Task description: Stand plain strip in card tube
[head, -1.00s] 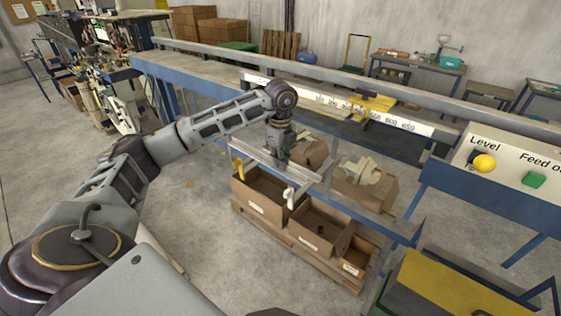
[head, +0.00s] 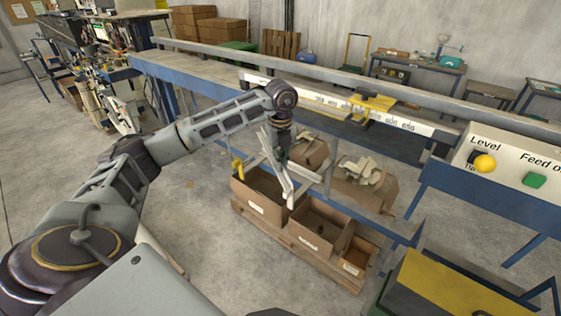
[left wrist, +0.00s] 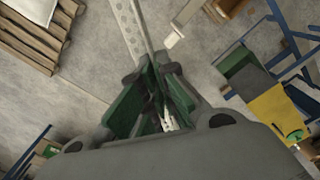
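My left gripper (head: 281,152) hangs from the left arm near the blue bench, above the open boxes. In the left wrist view its green-padded fingers (left wrist: 156,75) are closed together on a long thin grey metal strip (left wrist: 128,28), which runs up out of the picture. A row of holes shows along one face of that metal, so I cannot tell whether it is the plain strip alone. In the head view the strip slants down steeply from the gripper. I cannot make out a card tube in either view. My right gripper is not in view.
Open cardboard boxes (head: 317,247) stand on a pallet below the gripper. A pale-ended bar (left wrist: 174,39) lies close beside the strip. A blue bench (head: 212,85) with a yellow-marked ruler rail (head: 345,103) runs behind. Grey floor is clear at left.

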